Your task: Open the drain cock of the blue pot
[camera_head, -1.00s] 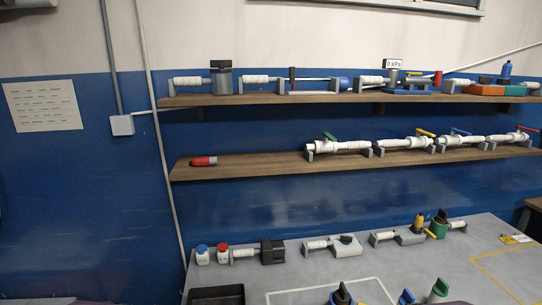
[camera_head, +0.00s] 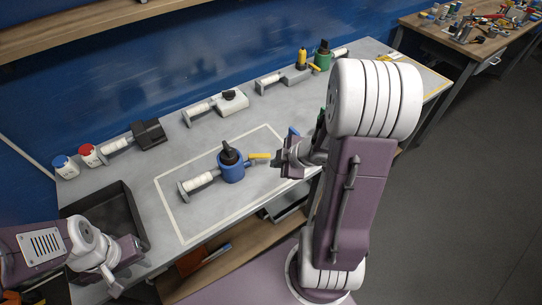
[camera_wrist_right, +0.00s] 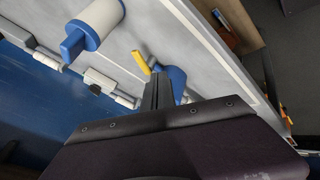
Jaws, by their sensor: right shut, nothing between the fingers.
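A black tray (camera_head: 135,212) lies near my left gripper. A black-ended device (camera_head: 149,134), a white one (camera_head: 233,101) and a green pot (camera_head: 322,58) line the back.

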